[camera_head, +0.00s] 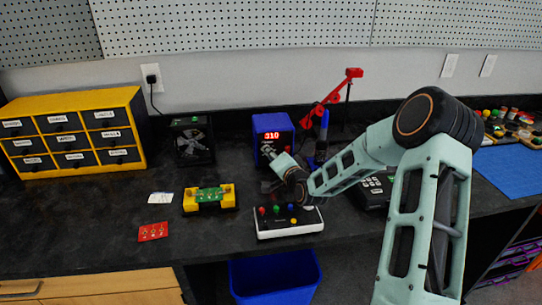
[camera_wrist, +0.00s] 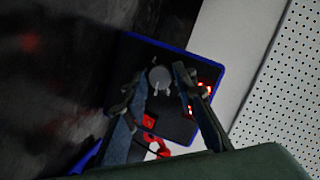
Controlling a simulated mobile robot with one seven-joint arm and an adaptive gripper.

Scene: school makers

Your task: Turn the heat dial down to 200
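The soldering station (camera_head: 273,126) is a dark box with a blue frame near the back of the bench. Its red display (camera_head: 272,136) seems to read 310; in the wrist view the display (camera_wrist: 203,90) is partly behind a finger. The round grey heat dial (camera_wrist: 160,78) shows in the wrist view on the station's dark front. My gripper (camera_wrist: 161,76) points at that front, one finger on each side of the dial. The fingers look apart, with small gaps to the dial; I cannot tell about contact.
A red-armed stand (camera_head: 334,95) and a blue upright tool (camera_head: 324,125) are close right of the station. A white button box (camera_head: 289,222) lies below my wrist. A black fan box (camera_head: 192,141) stands left.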

